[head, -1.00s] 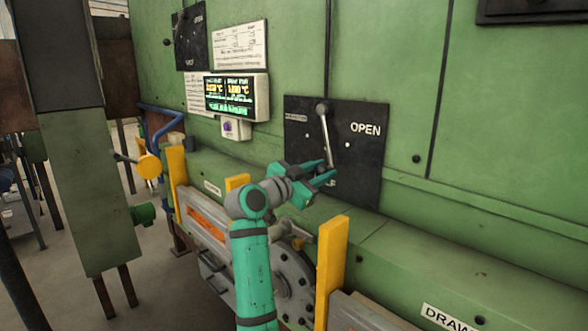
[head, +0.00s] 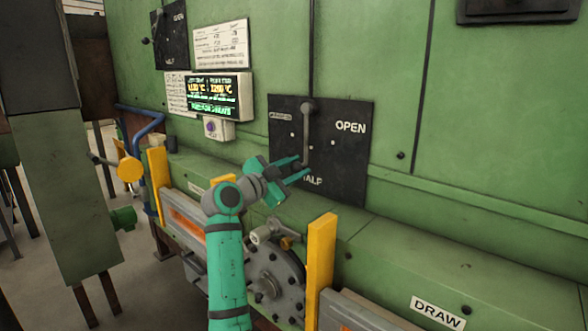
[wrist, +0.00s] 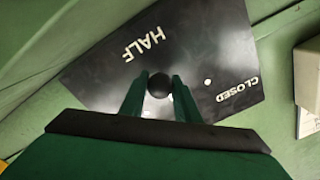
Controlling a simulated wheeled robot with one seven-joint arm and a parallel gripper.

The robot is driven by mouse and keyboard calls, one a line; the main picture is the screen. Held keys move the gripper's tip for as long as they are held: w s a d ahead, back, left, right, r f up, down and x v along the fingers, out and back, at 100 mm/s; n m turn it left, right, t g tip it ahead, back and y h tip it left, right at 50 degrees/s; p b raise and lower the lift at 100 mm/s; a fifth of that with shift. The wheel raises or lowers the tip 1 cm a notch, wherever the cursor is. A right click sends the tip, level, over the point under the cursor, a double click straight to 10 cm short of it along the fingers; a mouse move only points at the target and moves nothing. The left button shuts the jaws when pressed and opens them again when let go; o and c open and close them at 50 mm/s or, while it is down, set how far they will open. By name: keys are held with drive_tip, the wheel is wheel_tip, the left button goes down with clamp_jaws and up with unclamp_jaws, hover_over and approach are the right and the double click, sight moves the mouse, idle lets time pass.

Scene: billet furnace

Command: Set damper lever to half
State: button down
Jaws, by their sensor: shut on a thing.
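The damper lever (head: 306,135) is a grey bar that hangs from a pivot near the top of a black plate (head: 350,175). It points almost straight down, with its lower end just above the HALF label. OPEN is at the plate's right; the left label is hard to read in the head view. My gripper (head: 302,169) comes from the left and is shut on the lever's lower end. In the wrist view, the lever's dark round knob (wrist: 159,85) sits between my gripper's fingers (wrist: 160,92), with HALF and CLOSED readable on the plate beyond. The lever's bar is not discernible there.
A temperature display (head: 212,94) and a small box with a purple button (head: 213,128) are left of the plate. Yellow posts (head: 321,265) and a round bolted flange (head: 275,280) stand below, near my arm.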

drive_tip(key=shift+d, duration=0.1)
drive_tip(key=c, duration=1.3)
unclamp_jaws()
drive_tip(key=shift+c, duration=0.2)
drive_tip(key=shift+s+a, duration=0.2)
drive_tip(key=shift+a, duration=0.1)
drive_tip(key=v, duration=1)
drive_tip(key=shift+s, duration=0.1)
